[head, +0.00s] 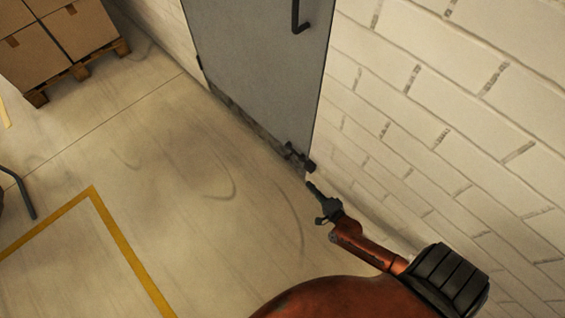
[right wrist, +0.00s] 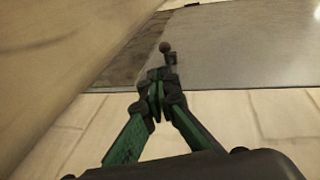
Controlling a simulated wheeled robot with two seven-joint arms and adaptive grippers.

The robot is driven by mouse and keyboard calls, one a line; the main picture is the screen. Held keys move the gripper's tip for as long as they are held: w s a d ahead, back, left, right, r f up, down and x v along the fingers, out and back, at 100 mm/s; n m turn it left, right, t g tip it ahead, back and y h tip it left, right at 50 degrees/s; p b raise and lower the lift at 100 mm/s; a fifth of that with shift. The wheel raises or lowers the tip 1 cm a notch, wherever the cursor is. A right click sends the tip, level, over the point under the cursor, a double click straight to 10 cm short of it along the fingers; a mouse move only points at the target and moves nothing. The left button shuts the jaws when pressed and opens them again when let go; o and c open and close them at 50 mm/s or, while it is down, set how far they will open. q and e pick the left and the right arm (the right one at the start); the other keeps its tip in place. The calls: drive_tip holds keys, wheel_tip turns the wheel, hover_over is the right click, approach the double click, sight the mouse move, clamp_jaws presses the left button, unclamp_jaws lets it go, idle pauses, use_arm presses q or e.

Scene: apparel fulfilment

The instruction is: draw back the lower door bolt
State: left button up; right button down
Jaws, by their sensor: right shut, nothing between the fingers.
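The grey door (head: 262,65) stands in the white brick wall. The lower door bolt (head: 299,157) is a small dark fitting at the door's bottom right corner. In the right wrist view the bolt's round knob (right wrist: 165,47) shows just beyond my fingertips. My right gripper (head: 311,186) is just below and right of the bolt in the head view, with a small visible gap. In the right wrist view my right gripper (right wrist: 155,78) has its green-sided fingers shut and empty. Whether they touch the bolt there I cannot tell. My left gripper is not in view.
A dark door handle (head: 296,18) is higher on the door. The brick wall (head: 440,120) runs close along my right arm. Cardboard boxes (head: 75,25) stand on a pallet (head: 80,72) at the upper left. The floor (head: 190,190) before the door is clear, with yellow lines.

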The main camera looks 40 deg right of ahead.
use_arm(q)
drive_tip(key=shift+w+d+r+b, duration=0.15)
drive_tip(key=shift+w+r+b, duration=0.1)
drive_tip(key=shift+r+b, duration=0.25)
use_arm(e)
drive_tip(key=shift+w+d+m, duration=0.15)
drive_tip(key=shift+w+m, duration=0.55)
drive_tip(key=shift+w, duration=0.05)
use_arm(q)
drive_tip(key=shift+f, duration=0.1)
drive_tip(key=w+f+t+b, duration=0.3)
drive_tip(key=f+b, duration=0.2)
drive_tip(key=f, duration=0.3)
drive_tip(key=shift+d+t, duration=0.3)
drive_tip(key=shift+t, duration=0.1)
use_arm(e)
drive_tip(key=x, duration=1.4)
drive_tip(key=shift+r, duration=0.2)
drive_tip(key=shift+d, duration=0.1)
